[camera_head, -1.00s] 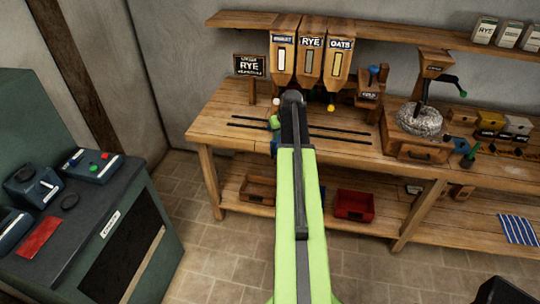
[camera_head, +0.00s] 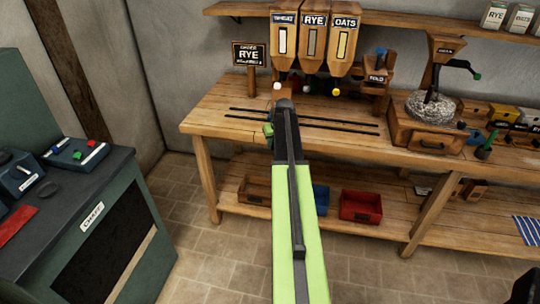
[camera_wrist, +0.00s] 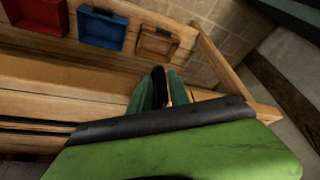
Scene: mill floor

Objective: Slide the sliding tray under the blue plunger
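Two dark parallel rails (camera_head: 340,126) run along the wooden bench top, below three hoppers. I cannot make out the sliding tray; my arm covers the middle of the rails. A white plunger knob (camera_head: 277,86) hangs under the left hopper and a yellow one (camera_head: 336,92) under the right. A small knob (camera_head: 307,89) under the RYE hopper is too small to tell its colour surely. In the head view only a green bit (camera_head: 268,130) shows beside my arm, over the bench's front.
On the lower shelf stand a wooden bin (camera_head: 256,190), a blue bin (camera_head: 320,199) and a red bin (camera_head: 360,207). A grinder (camera_head: 430,105) stands at the bench's right. A dark green cabinet (camera_head: 75,220) with controls is at left. Floor between is clear.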

